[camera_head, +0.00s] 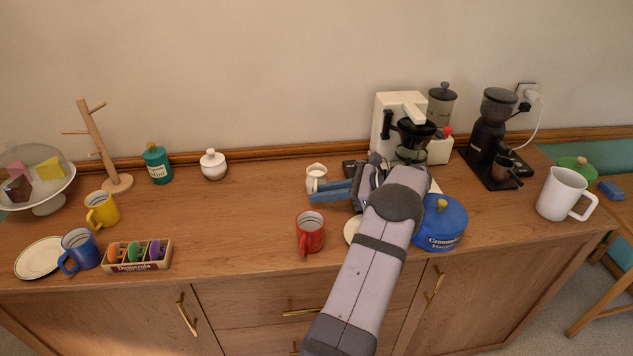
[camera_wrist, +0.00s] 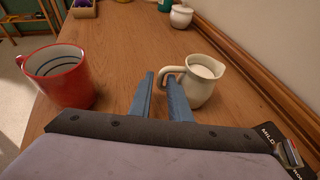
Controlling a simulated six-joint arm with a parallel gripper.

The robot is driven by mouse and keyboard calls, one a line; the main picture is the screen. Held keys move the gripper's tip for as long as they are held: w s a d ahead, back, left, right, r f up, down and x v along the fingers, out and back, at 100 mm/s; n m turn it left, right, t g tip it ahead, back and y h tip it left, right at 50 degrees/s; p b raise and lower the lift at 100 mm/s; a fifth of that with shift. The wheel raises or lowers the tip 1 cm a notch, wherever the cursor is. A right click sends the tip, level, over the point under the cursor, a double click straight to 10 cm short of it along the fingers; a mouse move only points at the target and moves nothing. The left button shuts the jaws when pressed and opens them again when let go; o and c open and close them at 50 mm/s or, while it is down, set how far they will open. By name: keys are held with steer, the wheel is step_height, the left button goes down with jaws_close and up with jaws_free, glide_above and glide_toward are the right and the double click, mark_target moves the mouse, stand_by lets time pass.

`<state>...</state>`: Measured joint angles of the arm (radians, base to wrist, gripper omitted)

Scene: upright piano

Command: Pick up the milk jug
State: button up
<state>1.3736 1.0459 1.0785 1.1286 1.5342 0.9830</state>
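The milk jug (camera_head: 316,178) is a small cream pitcher with a spout and a loop handle. It stands upright on the wooden sideboard, near the wall. In the wrist view the jug (camera_wrist: 203,84) is just beyond my right finger, with its handle toward my fingertips. My gripper (camera_head: 312,191) has blue fingers and is open, with a gap between the tips in the wrist view (camera_wrist: 160,76). The handle's outer end shows at the gap. I cannot tell whether a finger touches it. Nothing is held.
A red mug (camera_head: 310,232) stands in front of my fingers, at left in the wrist view (camera_wrist: 60,76). A white sugar bowl (camera_head: 213,165) is farther left. A coffee maker (camera_head: 384,126) and a blue tin (camera_head: 441,228) stand right.

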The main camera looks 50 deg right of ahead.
steer(key=shift+x, duration=1.05)
jaws_close()
steer(key=shift+r, duration=0.4)
steer(key=shift+r+b, duration=0.6)
steer(key=shift+r, duration=3.95)
steer(key=shift+r, duration=0.1)
